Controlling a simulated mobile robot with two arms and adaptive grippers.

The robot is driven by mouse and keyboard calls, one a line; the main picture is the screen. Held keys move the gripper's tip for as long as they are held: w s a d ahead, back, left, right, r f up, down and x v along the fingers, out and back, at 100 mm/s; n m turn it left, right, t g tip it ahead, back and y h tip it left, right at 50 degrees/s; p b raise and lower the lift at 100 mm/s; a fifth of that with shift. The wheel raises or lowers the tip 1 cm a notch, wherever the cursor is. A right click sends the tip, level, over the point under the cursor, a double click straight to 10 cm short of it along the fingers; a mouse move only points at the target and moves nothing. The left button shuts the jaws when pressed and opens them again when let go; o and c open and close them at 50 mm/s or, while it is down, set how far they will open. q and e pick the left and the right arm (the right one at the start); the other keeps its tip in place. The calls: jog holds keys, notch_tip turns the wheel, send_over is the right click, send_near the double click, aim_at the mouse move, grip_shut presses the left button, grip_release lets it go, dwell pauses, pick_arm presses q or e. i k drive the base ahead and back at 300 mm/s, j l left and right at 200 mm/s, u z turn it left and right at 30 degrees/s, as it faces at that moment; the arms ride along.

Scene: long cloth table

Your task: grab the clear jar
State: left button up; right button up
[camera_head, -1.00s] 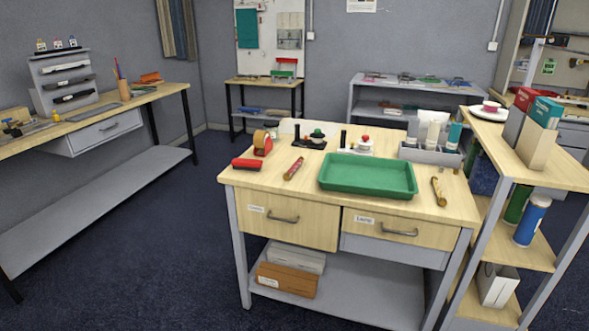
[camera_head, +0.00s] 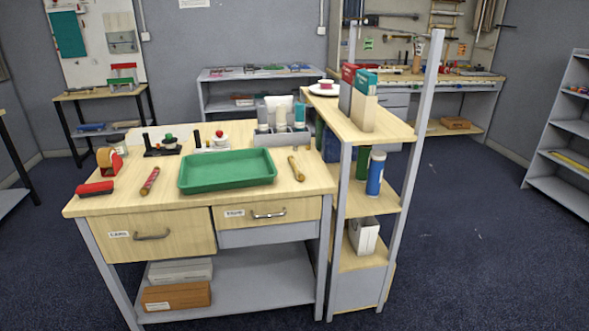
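A grey caddy (camera_head: 281,138) at the back right of the wooden workbench (camera_head: 135,192) holds several upright pale and teal-capped containers (camera_head: 299,113). They are too small to tell whether one is a clear jar. Neither of my grippers is in view.
A wooden shelf unit (camera_head: 381,129) stands at the bench's right, holding books (camera_head: 363,105) and a blue bottle (camera_head: 376,173). The carpet is clear at right.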

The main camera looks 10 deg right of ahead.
aim_at(121, 148)
jog(key=i+j+z, duration=0.45)
jog(key=j, duration=0.9)
jog(key=i+j+z, duration=0.2)
jog(key=j+z, duration=0.25)
jog(key=j, duration=0.95)
jog(key=j+z, duration=0.45)
jog(key=j, duration=1.05)
